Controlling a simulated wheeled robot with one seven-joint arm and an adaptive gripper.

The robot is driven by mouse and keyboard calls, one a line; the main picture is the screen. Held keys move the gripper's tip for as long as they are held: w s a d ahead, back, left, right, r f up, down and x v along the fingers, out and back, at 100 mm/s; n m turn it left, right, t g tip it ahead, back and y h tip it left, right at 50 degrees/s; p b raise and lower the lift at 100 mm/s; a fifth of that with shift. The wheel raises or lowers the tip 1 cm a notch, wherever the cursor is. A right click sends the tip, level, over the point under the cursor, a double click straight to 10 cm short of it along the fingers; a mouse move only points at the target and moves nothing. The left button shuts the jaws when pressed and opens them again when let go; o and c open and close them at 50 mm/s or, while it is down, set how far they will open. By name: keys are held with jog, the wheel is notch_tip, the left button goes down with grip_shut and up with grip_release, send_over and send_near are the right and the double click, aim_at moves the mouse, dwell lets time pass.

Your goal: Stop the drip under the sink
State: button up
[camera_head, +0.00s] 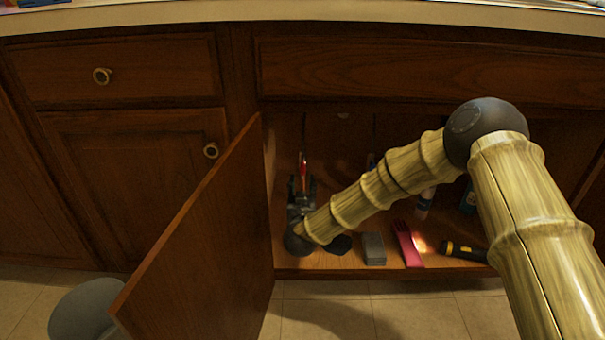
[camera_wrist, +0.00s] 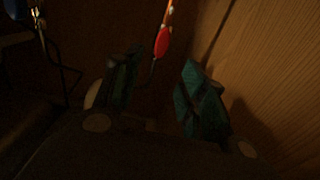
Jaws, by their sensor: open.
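My gripper (camera_head: 302,184) is inside the open sink cabinet, near its left side. It is open, and its two dark fingers also show in the wrist view (camera_wrist: 160,60). A slim red thing with a paler upper part (camera_wrist: 163,38) stands beyond and between the fingertips. It also shows in the head view (camera_head: 303,168) just above the gripper. I cannot tell whether it is a valve handle, or whether the fingers touch it.
The open cabinet door (camera_head: 205,235) stands left of my arm. Bottles (camera_head: 425,200) stand behind. A wood wall (camera_wrist: 275,80) is close on the right in the wrist view.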

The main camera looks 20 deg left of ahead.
aim_at(303, 168)
jog(key=b+x, duration=0.4)
jog(key=x, duration=0.4)
jog(key=shift+w+f+b, duration=0.15)
jog(key=shift+f+b, duration=0.05)
jog(key=shift+b, duration=0.1)
jog(key=shift+w+a+r+b, duration=0.1)
jog(key=shift+w+a+b, duration=0.2)
jog(key=shift+w, duration=0.4)
grip_shut()
